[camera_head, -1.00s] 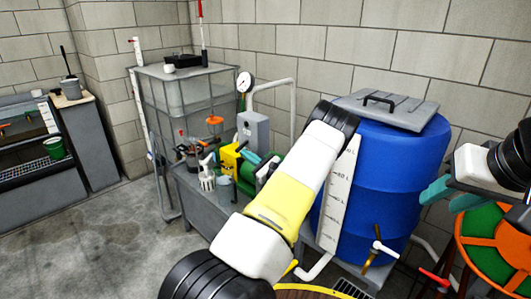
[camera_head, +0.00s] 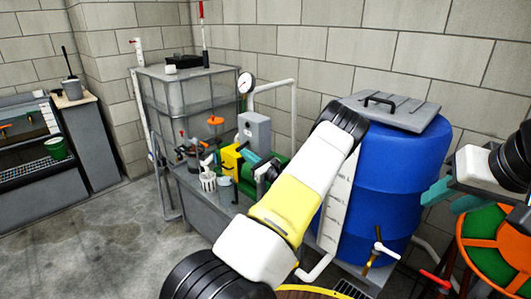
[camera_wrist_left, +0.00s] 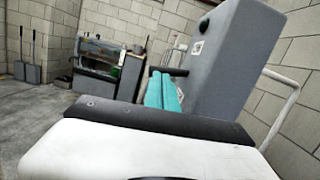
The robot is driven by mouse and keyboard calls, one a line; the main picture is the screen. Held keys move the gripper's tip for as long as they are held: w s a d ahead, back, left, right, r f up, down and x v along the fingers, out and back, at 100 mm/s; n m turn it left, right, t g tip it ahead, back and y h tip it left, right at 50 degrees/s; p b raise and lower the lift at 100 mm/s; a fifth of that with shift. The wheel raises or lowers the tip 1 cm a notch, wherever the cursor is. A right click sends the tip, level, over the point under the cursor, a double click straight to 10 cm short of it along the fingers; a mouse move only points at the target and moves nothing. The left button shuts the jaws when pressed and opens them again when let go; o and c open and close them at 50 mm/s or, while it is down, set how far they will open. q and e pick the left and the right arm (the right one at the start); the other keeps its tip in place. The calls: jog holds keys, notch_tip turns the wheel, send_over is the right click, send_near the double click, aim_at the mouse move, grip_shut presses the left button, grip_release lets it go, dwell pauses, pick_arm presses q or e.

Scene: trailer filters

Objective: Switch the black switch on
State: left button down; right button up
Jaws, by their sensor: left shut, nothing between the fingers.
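A grey box (camera_head: 253,131) stands behind the pump bench and fills the upper right of the left wrist view (camera_wrist_left: 232,62). A black switch (camera_wrist_left: 173,71) sticks out at the box's left side in the left wrist view; I cannot make it out in the head view. My left gripper (camera_head: 252,158) is just below the box. Its teal fingers (camera_wrist_left: 163,92) are together and empty, with their tips close to the black switch; I cannot tell whether they touch it. My right gripper (camera_head: 450,197) has its teal fingers apart, at the far right, in front of the blue barrel.
The blue barrel (camera_head: 391,190) with a grey lid stands right of my left arm. A caged tank (camera_head: 185,97) and a pressure gauge (camera_head: 246,83) are behind the bench (camera_head: 205,205). The floor (camera_head: 90,235) at left is clear.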

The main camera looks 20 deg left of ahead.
pick_arm(q)
jog(key=m, duration=0.1)
jog(key=r+m, duration=0.1)
jog(key=m, duration=0.1)
jog(key=r+m+t, duration=0.1)
jog(key=m, duration=0.1)
jog(key=shift+s+a+h, duration=0.15)
jog(key=shift+s+h, duration=0.15)
jog(key=shift+r, duration=0.15)
dwell(0.5)
dwell(0.4)
jog(key=f+v, duration=0.2)
jog(key=v, duration=1.1)
jog(key=shift+a+f, duration=0.4)
jog(key=shift+s, duration=0.1)
